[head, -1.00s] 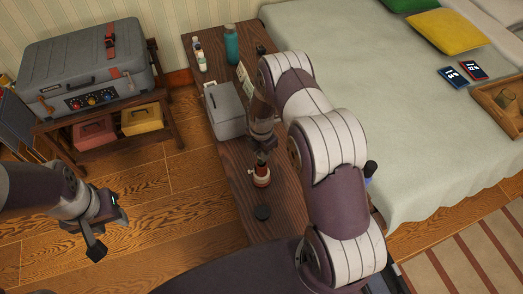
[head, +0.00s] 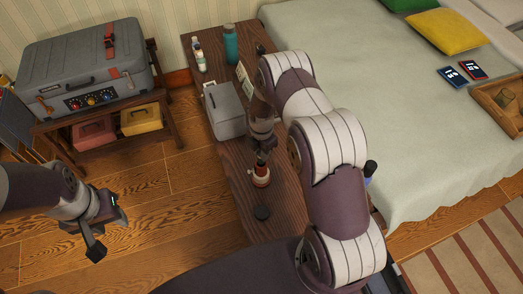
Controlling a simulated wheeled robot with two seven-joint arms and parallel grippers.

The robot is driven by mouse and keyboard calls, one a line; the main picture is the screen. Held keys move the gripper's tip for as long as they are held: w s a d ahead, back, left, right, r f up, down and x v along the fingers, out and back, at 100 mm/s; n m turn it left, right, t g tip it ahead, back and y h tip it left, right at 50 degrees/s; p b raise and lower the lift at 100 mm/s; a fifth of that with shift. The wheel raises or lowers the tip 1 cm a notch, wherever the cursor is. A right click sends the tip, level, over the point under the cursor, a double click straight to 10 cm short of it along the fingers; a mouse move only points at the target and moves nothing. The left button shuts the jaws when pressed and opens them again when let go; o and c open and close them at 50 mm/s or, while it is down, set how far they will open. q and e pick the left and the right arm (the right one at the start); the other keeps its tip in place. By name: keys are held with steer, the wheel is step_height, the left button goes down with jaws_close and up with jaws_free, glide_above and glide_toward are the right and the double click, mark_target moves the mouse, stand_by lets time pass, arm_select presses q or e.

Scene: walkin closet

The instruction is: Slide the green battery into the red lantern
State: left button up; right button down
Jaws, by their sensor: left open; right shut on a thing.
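The red lantern (head: 261,176) stands upright on the dark wooden bench, a small red and white body with a dark opening on top. My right gripper (head: 262,153) is directly above the lantern, pointing down, and shut on the green battery. The battery is mostly hidden by the fingers and is too small to make out clearly; I cannot tell how far it is inside the lantern. My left gripper (head: 101,226) is open and empty over the wood floor at the left, far from the lantern.
A black round lid (head: 262,212) lies on the bench (head: 240,189) in front of the lantern. A grey case (head: 224,110), a teal bottle (head: 231,42) and white bottles (head: 199,55) stand further back. A bed (head: 370,75) is to the right, a suitcase (head: 85,65) at the left.

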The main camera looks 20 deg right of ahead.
steer(key=shift+f+b, duration=0.9)
steer(key=shift+f, duration=0.2)
stand_by(1.1)
steer(key=shift+f+b, duration=1.05)
steer(key=shift+f, duration=0.2)
steer(key=shift+c, duration=2.2)
jaws_free()
steer(key=shift+r, duration=0.1)
steer(key=shift+r, duration=0.15)
step_height(320, 180, up, 8)
steer(key=p, duration=0.6)
